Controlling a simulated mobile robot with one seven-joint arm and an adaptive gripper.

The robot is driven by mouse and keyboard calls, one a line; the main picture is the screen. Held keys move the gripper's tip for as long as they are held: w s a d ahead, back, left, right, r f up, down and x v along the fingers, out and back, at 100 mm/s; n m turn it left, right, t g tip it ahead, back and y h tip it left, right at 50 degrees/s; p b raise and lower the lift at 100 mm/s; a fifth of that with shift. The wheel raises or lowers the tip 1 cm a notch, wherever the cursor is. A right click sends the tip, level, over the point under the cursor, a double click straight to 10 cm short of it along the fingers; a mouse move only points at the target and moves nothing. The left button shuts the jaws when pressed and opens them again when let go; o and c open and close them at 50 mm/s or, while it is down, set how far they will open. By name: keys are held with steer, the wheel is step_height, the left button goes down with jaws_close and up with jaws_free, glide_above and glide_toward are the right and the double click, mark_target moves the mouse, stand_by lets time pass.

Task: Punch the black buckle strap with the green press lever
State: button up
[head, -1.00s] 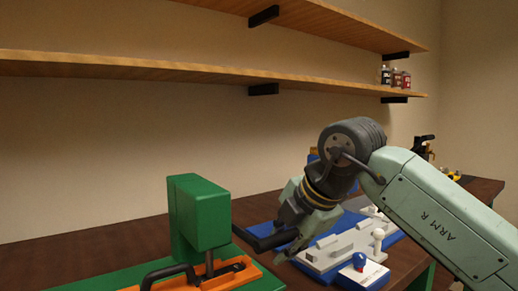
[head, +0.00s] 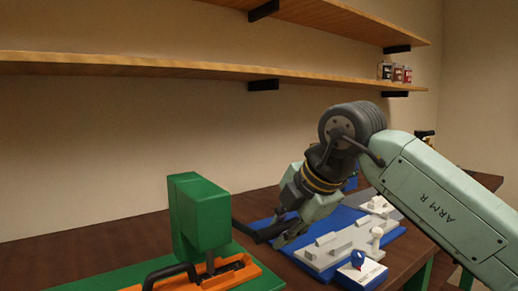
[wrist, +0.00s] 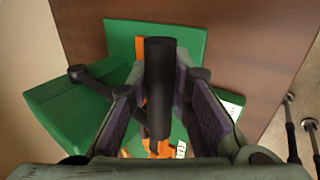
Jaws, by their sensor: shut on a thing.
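The green press (head: 200,215) stands at the lower left in the head view, its head over an orange fixture (head: 240,276). A dark piece (head: 230,268) lies in the fixture under the press head; I cannot tell whether it is the black buckle strap. The press lever (head: 246,234) is dark and reaches right from the press. My gripper (head: 277,238) is shut on its black cylindrical grip (wrist: 160,85), which sits between the purple pads in the wrist view. The lever's arm (wrist: 85,78) runs left to the green press head. The fixture is mostly hidden there.
A blue board (head: 370,236) with white fixtures, including a blue-knobbed block (head: 360,268), lies right of the press. The brown table (head: 130,245) is bare behind the press. Wooden shelves (head: 150,66) hang above, with small bottles (head: 395,73).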

steer(key=shift+w+a+r+p, duration=0.15)
steer(key=shift+r+p, duration=0.6)
steer(key=shift+r, duration=0.3)
steer(key=shift+w+a+r+p, duration=0.1)
steer(key=shift+r+p, duration=0.65)
steer(key=shift+r, duration=0.3)
steer(key=w+a+r+p, duration=0.3)
steer(key=w+r+p, duration=0.2)
steer(key=r+p, duration=0.3)
steer(key=shift+w+a+r, duration=0.15)
steer(key=shift+a+r, duration=0.05)
steer(key=shift+r, duration=0.4)
steer(key=shift+o, duration=1)
steer(key=shift+w+r, duration=0.15)
steer(key=shift+o, duration=0.3)
steer(key=o, duration=0.6)
steer(key=shift+a, duration=0.1)
